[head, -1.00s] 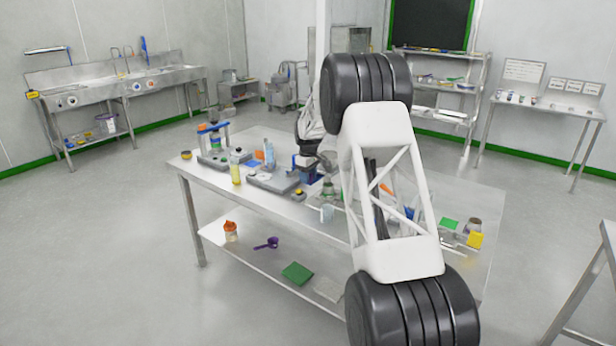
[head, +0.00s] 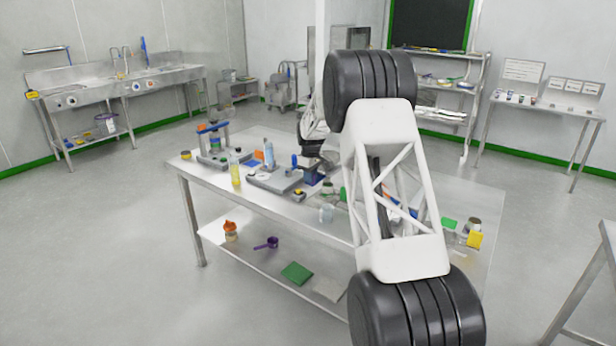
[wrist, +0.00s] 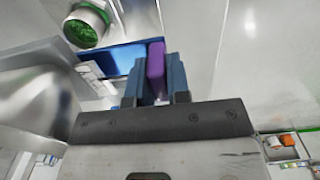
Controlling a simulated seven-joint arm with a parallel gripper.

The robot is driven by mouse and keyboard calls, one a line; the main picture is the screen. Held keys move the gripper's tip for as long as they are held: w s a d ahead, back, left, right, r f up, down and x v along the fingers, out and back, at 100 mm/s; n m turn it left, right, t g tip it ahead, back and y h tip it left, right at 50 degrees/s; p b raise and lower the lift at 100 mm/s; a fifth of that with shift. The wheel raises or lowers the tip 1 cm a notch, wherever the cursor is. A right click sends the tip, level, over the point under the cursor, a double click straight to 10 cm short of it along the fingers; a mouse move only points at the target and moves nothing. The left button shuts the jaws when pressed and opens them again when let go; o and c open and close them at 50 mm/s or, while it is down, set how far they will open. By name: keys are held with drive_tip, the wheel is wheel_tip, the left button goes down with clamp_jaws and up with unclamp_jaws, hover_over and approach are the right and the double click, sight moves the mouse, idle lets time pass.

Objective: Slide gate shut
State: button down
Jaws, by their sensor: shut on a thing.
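My gripper (wrist: 155,72) has its two blue fingers closed on a purple upright piece (wrist: 156,60), which looks like the handle of the slide gate. A flat blue part (wrist: 122,57) lies just left of the fingers in the wrist view, beside the purple piece. I cannot tell how far the gate stands open. In the head view my gripper (head: 313,158) is low over the middle of the steel table, by a dark blue block (head: 313,177). The purple piece cannot be made out there.
A shiny metal vessel (wrist: 38,92) is close on the left in the wrist view. A white cup with green contents (wrist: 86,24) is beyond it.

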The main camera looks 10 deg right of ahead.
drive_tip(key=shift+s+d, duration=0.55)
drive_tip(key=shift+s, duration=0.05)
drive_tip(key=c, duration=1.1)
unclamp_jaws()
drive_tip(key=shift+r, duration=0.15)
drive_tip(key=shift+r, duration=3.75)
drive_tip(key=shift+r, duration=0.1)
